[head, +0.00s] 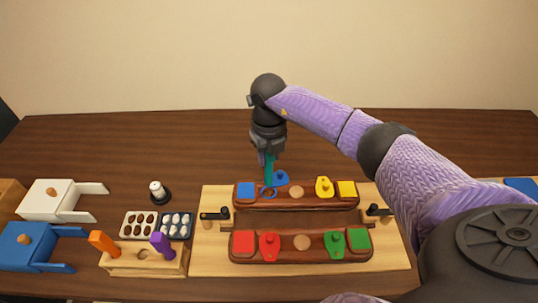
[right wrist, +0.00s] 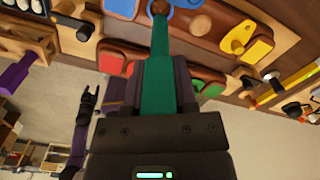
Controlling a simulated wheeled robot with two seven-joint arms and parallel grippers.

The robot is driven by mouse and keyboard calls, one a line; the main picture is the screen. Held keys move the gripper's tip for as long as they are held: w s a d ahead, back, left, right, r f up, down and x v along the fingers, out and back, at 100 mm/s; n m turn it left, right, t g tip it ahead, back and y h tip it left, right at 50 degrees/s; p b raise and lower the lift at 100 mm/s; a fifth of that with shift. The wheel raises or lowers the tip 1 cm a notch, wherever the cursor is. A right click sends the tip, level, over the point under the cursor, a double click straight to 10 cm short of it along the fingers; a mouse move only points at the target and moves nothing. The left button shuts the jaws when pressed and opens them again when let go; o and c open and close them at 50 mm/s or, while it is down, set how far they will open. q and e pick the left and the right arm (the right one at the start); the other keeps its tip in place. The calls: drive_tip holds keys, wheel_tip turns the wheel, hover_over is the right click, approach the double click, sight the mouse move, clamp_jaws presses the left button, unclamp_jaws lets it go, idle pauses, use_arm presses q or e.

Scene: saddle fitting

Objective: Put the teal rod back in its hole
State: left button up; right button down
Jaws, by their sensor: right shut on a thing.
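My right gripper (head: 267,152) is shut on the teal rod (head: 268,170) and holds it upright, pointing down, over the far brown block. In the right wrist view the teal rod (right wrist: 160,65) runs out from between the fingers. Its lower end is by a blue ring (head: 268,192); I cannot tell whether they touch. A wooden rod stand (head: 140,264) at the front left holds an orange rod (head: 103,242) and a purple rod (head: 161,243), with an empty hole (head: 143,253) between them. My left gripper (right wrist: 89,97) shows small in the right wrist view; its jaws are unclear.
Two brown blocks with coloured pieces lie on a pale board (head: 215,262). Black-handled clamps (head: 214,215) flank them. Bare table lies behind.

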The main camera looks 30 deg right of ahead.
drive_tip(key=shift+r+p, duration=0.5)
drive_tip(key=shift+r, duration=0.45)
drive_tip(key=shift+f, duration=0.1)
